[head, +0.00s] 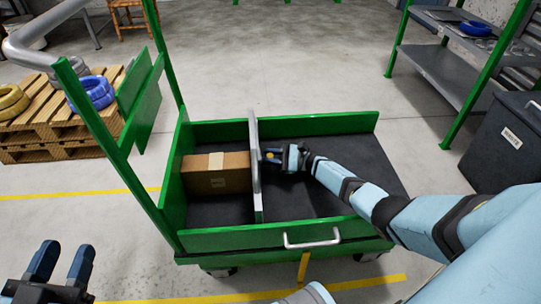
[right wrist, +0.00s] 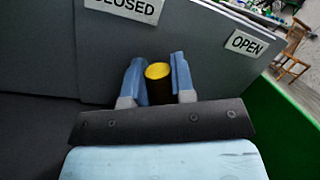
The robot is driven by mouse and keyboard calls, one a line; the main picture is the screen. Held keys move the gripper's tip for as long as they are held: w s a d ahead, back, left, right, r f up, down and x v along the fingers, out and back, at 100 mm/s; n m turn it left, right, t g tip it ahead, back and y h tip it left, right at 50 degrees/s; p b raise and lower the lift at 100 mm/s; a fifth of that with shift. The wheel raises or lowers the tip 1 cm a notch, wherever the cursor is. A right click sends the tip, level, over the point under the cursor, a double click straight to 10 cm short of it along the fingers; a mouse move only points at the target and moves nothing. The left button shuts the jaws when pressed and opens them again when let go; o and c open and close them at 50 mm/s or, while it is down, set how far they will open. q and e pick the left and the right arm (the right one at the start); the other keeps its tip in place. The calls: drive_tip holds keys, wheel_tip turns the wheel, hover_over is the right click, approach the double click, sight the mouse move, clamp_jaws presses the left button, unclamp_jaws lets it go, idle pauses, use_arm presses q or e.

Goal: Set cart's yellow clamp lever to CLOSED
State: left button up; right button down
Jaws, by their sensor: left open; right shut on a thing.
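The yellow clamp lever shows its round yellow end and dark shaft in the right wrist view (right wrist: 158,72), against the cart's grey divider plate (head: 254,165). My right gripper (right wrist: 158,85) has its blue fingers shut on either side of it. A CLOSED label (right wrist: 124,8) is above and left of the lever's end; an OPEN label (right wrist: 246,43) is to its right. The lever's end lies between the labels, apart from both. In the head view my right gripper (head: 270,157) meets the plate's right face. My left gripper (head: 60,262) is open and empty at the lower left.
The green cart (head: 225,240) has a brown box (head: 216,173) in its left bay; its right bay (head: 345,160) holds only my arm. A wooden pallet (head: 60,120) stands left, a shelf (head: 450,75) and dark bin (head: 495,150) right. Floor behind the cart is clear.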

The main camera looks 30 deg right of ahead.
use_arm(q)
drive_tip(key=shift+s+a+r, duration=0.1)
drive_tip(key=shift+s+r, duration=0.05)
drive_tip(key=shift+s, duration=0.1)
use_arm(e)
drive_tip(key=shift+s+a+f+n, duration=0.15)
drive_tip(key=shift+s+n, duration=0.1)
drive_tip(key=shift+n, duration=0.45)
use_arm(q)
drive_tip(key=shift+s+a, duration=0.1)
use_arm(e)
drive_tip(key=c, duration=1)
unclamp_jaws()
drive_tip(key=shift+o, duration=0.2)
drive_tip(key=shift+s+d+f, duration=0.2)
drive_tip(key=shift+s+d, duration=0.1)
drive_tip(key=shift+d, duration=0.15)
drive_tip(key=r+v, duration=0.1)
drive_tip(key=v, duration=0.9)
drive_tip(key=r+v, duration=0.1)
drive_tip(key=v, duration=0.4)
drive_tip(key=shift+s+d+r, duration=0.15)
drive_tip(key=shift+d+r, duration=0.05)
drive_tip(key=shift+d, duration=0.45)
use_arm(q)
drive_tip(key=shift+r, duration=0.15)
use_arm(e)
drive_tip(key=shift+r, duration=0.1)
